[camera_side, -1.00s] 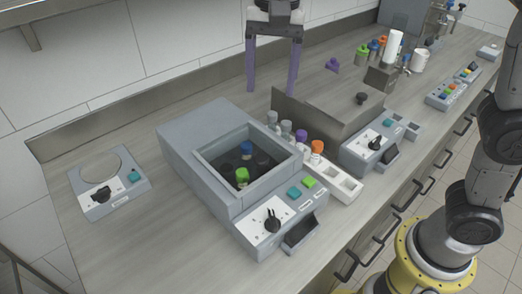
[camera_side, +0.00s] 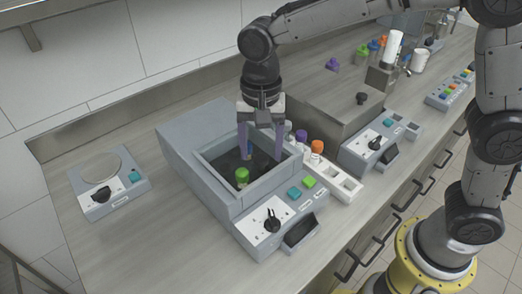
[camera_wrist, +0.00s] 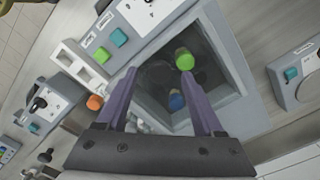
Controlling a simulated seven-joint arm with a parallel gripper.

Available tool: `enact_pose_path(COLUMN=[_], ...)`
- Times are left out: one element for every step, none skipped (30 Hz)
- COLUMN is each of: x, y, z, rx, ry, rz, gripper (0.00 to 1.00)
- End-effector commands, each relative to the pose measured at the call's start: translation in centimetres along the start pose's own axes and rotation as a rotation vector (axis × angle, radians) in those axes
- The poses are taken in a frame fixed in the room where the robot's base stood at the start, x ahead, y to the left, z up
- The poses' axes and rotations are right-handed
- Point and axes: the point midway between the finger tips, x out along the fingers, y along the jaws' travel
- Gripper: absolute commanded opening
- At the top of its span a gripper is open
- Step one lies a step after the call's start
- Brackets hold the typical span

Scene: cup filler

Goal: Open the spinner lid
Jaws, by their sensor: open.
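The spinner is a grey box (camera_side: 185,141) with a square, dark recess and a grey frame. It also shows in the wrist view (camera_wrist: 232,50). A green-capped tube (camera_side: 242,175) and a blue-capped tube stand in the recess; both caps show in the wrist view, green (camera_wrist: 184,59) and blue (camera_wrist: 176,102). I cannot tell whether a clear lid covers the recess. My gripper (camera_side: 260,155) points down over the recess, its two purple fingers apart and nothing between them. In the wrist view my gripper (camera_wrist: 160,72) spans part of the recess; contact with the frame is unclear.
A control panel with a black knob (camera_side: 271,222) fronts the spinner. A white rack (camera_side: 340,181) with an orange-capped tube (camera_side: 317,147) stands at its right, beside a large grey machine (camera_side: 330,105). A small device (camera_side: 108,185) is at the left, with clear counter between.

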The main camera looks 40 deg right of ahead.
Motion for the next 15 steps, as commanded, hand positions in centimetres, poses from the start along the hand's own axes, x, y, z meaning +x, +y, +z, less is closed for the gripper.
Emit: enact_pose_path(x=[0.47,0.66,0.87,0.99,1.09,1.17,1.2,1.23,1.23,1.23,1.22,1.22,1.21,1.21,1.2], y=[0.02,0.0,0.01,0.02,0.02,0.02,0.01,0.01,0.0,0.0,0.0,0.0,0.0,0.0,0.0], z=[0.01,0.0,0.0,0.01,0.01,0.0,0.0,0.0,0.0,0.0,0.0,0.0,0.0,0.0,0.0], rx=[0.0,0.0,0.0,0.0,0.0,0.0,0.0,0.0,0.0,0.0,0.0,0.0,0.0,0.0,0.0], ry=[0.0,0.0,0.0,0.0,0.0,0.0,0.0,0.0,0.001,0.001,0.001,0.0,0.0,0.0,0.0], rz=[0.001,0.0,0.0,0.0,0.0,-0.001,-0.001,-0.001,-0.002,-0.002,-0.002,-0.001,-0.001,-0.001,-0.001], gripper=[0.69,0.69,0.69,0.69,0.69,0.69,0.69,0.69,0.69,0.69,0.69,0.69,0.69,0.67,0.6])
